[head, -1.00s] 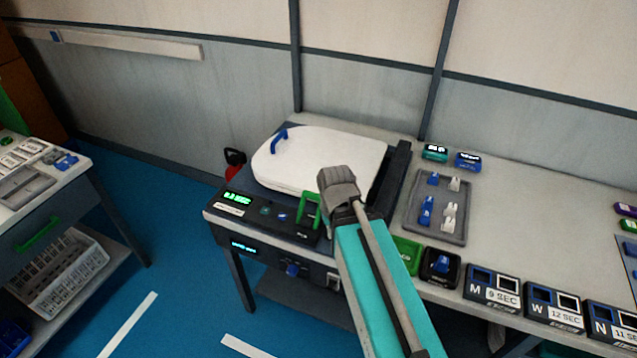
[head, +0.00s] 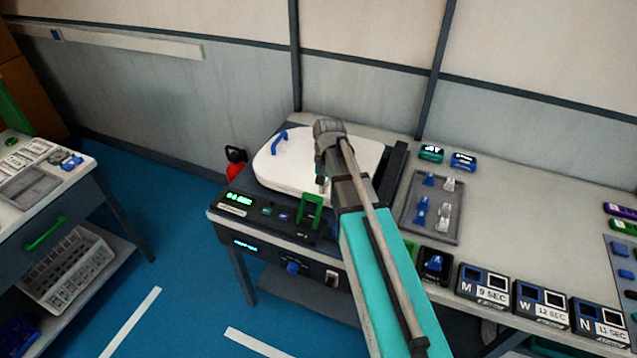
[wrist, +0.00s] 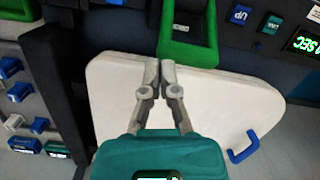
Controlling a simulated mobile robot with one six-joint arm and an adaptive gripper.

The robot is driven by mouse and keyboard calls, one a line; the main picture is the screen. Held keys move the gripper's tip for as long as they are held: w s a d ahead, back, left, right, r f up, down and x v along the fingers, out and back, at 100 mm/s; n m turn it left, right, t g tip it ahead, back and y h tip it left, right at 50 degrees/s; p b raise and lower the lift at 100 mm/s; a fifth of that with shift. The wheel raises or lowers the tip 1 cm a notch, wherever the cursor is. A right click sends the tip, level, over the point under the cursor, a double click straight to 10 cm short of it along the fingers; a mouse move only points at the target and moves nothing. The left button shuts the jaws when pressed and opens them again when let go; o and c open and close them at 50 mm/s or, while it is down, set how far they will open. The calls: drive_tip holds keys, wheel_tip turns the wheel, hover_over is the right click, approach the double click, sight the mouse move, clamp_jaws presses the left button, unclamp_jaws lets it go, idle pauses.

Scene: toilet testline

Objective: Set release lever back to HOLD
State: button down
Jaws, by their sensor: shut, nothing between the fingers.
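A green looped handle (head: 312,204), which looks like the release lever, stands up from the dark control panel at the front of the test station. Its HOLD marking is not readable. In the wrist view the green loop (wrist: 190,52) is just beyond my fingertips. My gripper (head: 322,186) is shut and empty, pointing down over the front edge of the white toilet lid (head: 270,168). In the wrist view my gripper (wrist: 159,68) has its fingertips together, close to the loop. I cannot tell whether they touch it.
The panel has a green-lit display (head: 239,198) and small blue buttons. A blue handle (head: 278,140) sits on the lid. A grey tray (head: 447,228) of blue and white parts lies right of the station. Dark timer boxes (head: 484,286) line the bench's front edge.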

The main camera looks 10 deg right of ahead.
drive_tip(key=w+d+r+m+g+p, duration=0.1)
drive_tip(key=w+d+r+m+p, duration=0.1)
drive_tip(key=w, duration=0.6)
drive_tip(key=shift+w+r+m+y, duration=0.4)
drive_tip(key=shift+r+m, duration=0.1)
drive_tip(key=shift+r, duration=0.05)
drive_tip(key=shift+f, duration=0.15)
drive_tip(key=b+x, duration=0.9)
drive_tip(key=x, duration=0.1)
drive_tip(key=shift+s+b, duration=0.15)
drive_tip(key=shift+b, duration=0.25)
drive_tip(key=shift+s+a+r+p, duration=0.2)
drive_tip(key=shift+s+r+p, duration=0.1)
drive_tip(key=shift+r+p, duration=0.25)
drive_tip(key=shift+s+a+r+p, duration=0.7)
drive_tip(key=shift+s+r+p, duration=0.1)
drive_tip(key=shift+s, duration=0.15)
